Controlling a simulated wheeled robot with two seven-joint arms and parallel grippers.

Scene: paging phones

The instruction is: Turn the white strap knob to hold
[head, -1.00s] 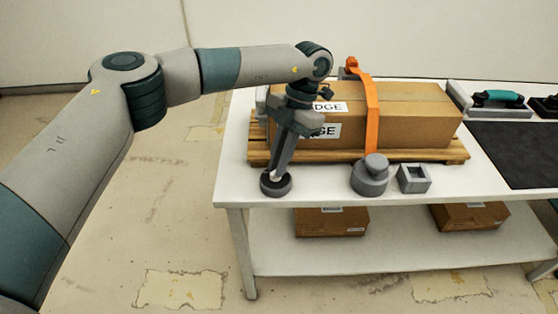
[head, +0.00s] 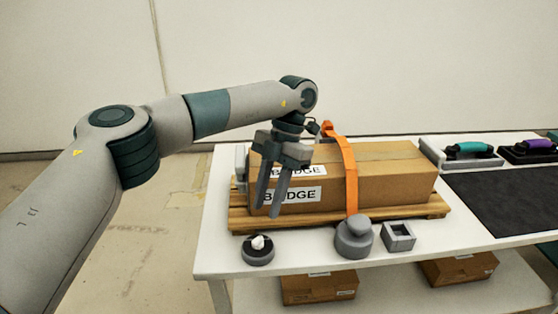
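The white strap knob (head: 258,243) sits on a dark round base (head: 258,255) at the table's front left. My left gripper (head: 268,210) is above and behind the knob in the picture, apart from it, with its two fingers spread and nothing between them. It hangs in front of the cardboard box and hides part of its label. An orange strap (head: 350,180) runs over the box (head: 400,188), down to a grey round fixture (head: 354,238). I cannot read any markings around the knob. My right gripper is not in view.
The box rests on a wooden pallet (head: 240,224) on the white table (head: 215,255). A grey square socket (head: 398,236) stands right of the round fixture. A dark mat (head: 505,200) and handled blocks, teal (head: 472,147) and purple (head: 536,143), are at the right.

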